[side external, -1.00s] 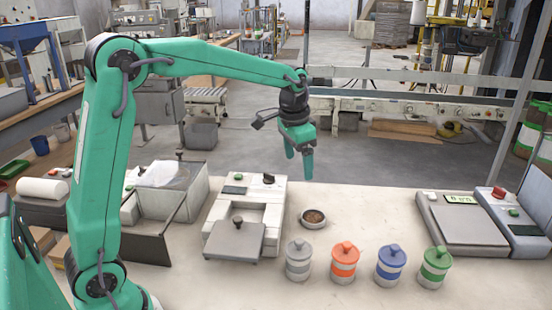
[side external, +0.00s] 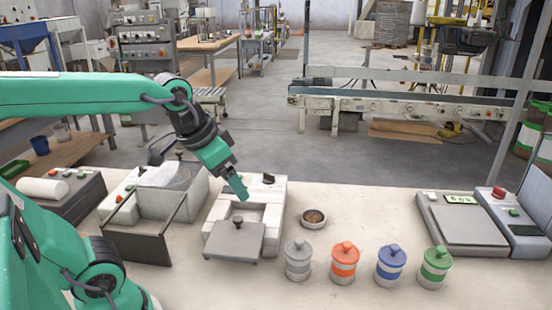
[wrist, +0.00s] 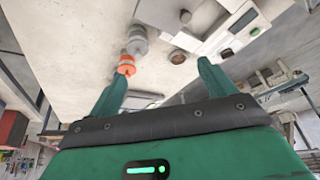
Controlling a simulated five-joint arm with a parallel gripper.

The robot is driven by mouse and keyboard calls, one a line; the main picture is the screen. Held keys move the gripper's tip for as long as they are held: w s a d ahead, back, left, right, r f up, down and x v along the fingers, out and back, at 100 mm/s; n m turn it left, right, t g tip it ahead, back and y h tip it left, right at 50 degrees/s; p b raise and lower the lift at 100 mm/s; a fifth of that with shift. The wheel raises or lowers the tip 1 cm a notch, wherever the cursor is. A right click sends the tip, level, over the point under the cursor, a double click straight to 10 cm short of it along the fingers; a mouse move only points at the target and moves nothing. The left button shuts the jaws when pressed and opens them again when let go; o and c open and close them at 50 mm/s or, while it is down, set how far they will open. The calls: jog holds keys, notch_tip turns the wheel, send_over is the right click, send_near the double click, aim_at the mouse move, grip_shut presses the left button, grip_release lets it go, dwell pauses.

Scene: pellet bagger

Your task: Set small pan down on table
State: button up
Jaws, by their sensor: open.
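The small pan (side external: 314,217) is a round, pale dish with brown pellets in it. It sits level on the table (side external: 345,205), just right of the white machine and behind the lidded jars. In the wrist view the small pan (wrist: 178,57) shows beyond my fingers, apart from them. My gripper (side external: 236,188) is over the back of the white machine, left of and above the pan. In the wrist view my gripper (wrist: 160,80) has its two fingers spread wide with nothing between them.
The white machine (side external: 272,205) has a grey knobbed plate (side external: 235,240) in front. Lidded jars stand in a row: grey (side external: 298,262), orange (side external: 344,262), blue (side external: 390,268), green (side external: 434,268). A scale (side external: 465,225) is at right.

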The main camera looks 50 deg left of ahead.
jog(key=shift+n+t, duration=0.3)
jog(key=shift+t, duration=0.1)
jog(key=s, duration=0.1)
jog(key=s+f, duration=0.1)
jog(key=s, duration=0.1)
jog(key=s+f, duration=0.1)
jog(key=shift+s+d, duration=0.15)
jog(key=shift+s, duration=0.1)
